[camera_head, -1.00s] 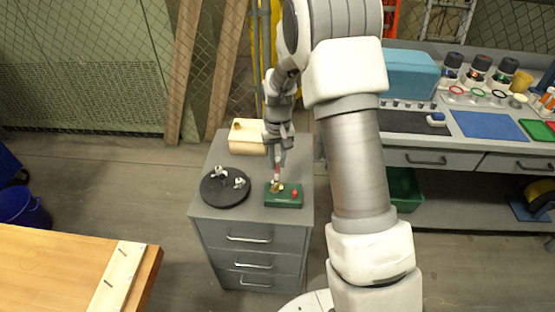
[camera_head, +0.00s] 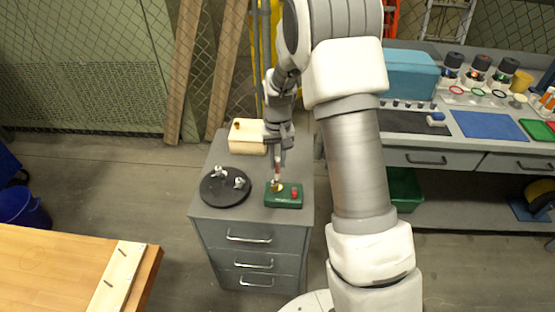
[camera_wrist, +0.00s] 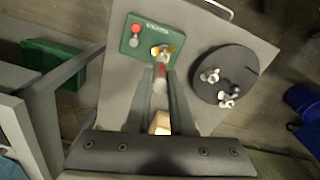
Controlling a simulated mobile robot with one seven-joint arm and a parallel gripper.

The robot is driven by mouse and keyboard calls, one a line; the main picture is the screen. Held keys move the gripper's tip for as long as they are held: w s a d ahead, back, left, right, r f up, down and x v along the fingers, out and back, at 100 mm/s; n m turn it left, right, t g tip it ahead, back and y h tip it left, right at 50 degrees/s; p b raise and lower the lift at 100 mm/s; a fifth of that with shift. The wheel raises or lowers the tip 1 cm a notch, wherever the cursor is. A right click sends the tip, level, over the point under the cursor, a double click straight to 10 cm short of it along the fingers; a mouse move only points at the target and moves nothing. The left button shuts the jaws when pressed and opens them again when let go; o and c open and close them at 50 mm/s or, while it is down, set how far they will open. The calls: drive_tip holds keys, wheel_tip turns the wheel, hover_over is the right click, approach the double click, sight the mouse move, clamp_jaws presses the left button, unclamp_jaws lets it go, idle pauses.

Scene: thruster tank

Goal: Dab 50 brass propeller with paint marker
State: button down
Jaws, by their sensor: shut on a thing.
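My gripper (camera_head: 278,158) is shut on a slim red-and-white paint marker (camera_head: 277,173), which points down. In the wrist view the marker (camera_wrist: 160,76) sits between the two fingers of my gripper (camera_wrist: 160,84). The small brass propeller (camera_head: 278,187) is on the left part of a green box (camera_head: 284,202). In the wrist view the propeller (camera_wrist: 168,49) is right at the marker's lower end. I cannot tell whether the tip touches it. The green box (camera_wrist: 128,55) also carries a red button (camera_wrist: 136,29).
The green box stands on a grey drawer cabinet (camera_head: 240,218). A black round plate (camera_head: 220,198) with several silvery propellers is to its left. A cream block (camera_head: 246,146) with a brass-coloured piece stands behind. A workbench (camera_head: 430,155) with jars and mats is at the right.

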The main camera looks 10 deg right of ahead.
drive_tip(key=shift+s, duration=0.1)
drive_tip(key=shift+r+p, duration=1.65)
drive_tip(key=shift+r, duration=0.85)
